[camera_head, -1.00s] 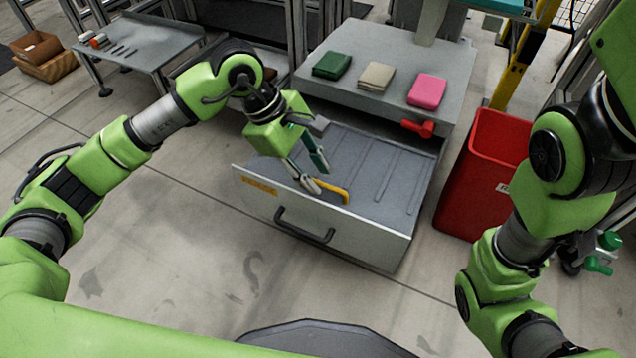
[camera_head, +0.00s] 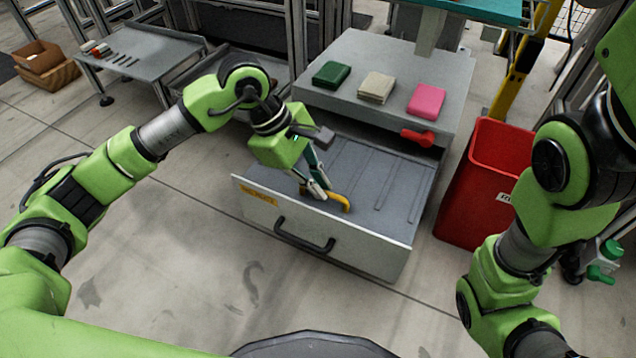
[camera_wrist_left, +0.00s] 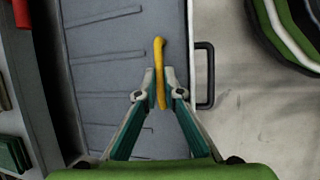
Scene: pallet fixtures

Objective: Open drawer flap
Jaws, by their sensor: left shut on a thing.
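The grey drawer (camera_head: 385,245) is pulled out of the cabinet, with a black handle (camera_head: 304,236) on its front. A yellow curved tool or handle (camera_head: 341,200) is inside the drawer near the front panel. My left gripper (camera_head: 317,193) is inside the drawer, its fingers closed on the yellow item. In the left wrist view the yellow item (camera_wrist_left: 159,60) runs between the two fingertips (camera_wrist_left: 160,87), alongside the drawer's front wall; the black handle (camera_wrist_left: 206,75) is just beyond that wall. My right arm is at the right, its gripper out of view. No separate flap can be made out.
The cabinet top (camera_head: 345,60) carries a green cloth (camera_head: 331,74), a beige cloth (camera_head: 376,87) and a pink cloth (camera_head: 426,101). A red handle (camera_head: 418,137) juts out below its edge. A red bin (camera_head: 470,190) stands close to the drawer's right. Floor in front is clear.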

